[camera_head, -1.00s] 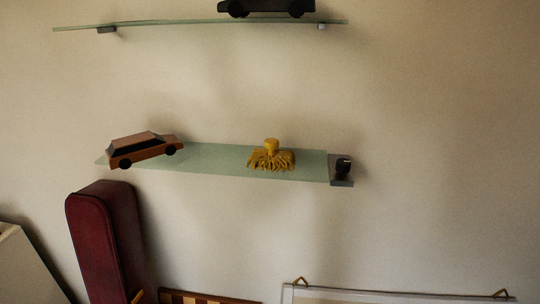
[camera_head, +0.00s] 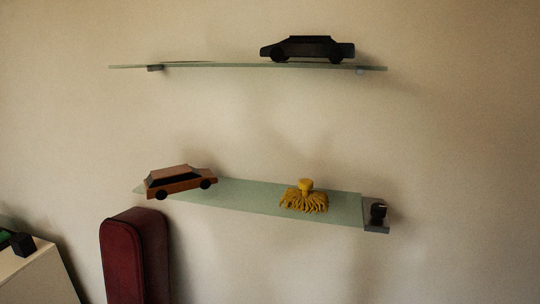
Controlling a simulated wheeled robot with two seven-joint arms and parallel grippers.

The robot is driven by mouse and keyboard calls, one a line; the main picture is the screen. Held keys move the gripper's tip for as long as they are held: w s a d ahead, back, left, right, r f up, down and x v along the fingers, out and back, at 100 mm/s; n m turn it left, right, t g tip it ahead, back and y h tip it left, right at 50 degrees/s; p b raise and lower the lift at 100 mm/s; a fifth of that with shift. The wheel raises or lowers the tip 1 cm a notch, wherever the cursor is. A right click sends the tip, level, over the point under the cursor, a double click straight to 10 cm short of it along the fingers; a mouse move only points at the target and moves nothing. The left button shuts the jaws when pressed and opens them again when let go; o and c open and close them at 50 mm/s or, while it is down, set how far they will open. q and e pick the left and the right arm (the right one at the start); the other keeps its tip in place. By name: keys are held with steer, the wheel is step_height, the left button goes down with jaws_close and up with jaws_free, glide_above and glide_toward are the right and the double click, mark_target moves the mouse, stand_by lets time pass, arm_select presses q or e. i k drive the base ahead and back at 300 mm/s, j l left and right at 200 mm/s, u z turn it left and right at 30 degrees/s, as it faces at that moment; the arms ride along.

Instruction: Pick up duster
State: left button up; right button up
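The duster (camera_head: 305,199) is a small yellow mop-like head with a short round knob on top and stringy fringes. It sits upright on the right half of the lower glass shelf (camera_head: 245,196). Neither of my grippers shows in the head view, so I see nothing touching the duster.
A brown toy car (camera_head: 180,181) stands on the lower shelf's left end, and a small black item (camera_head: 378,211) at its right end. A black toy car (camera_head: 307,49) is on the upper glass shelf (camera_head: 220,65). A dark red case (camera_head: 135,258) stands below. A white cabinet (camera_head: 35,272) is at lower left.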

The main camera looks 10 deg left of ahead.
mark_target(303, 198)
steer(key=l, duration=0.85)
steer(key=k+l, duration=0.1)
steer(key=l, duration=0.7)
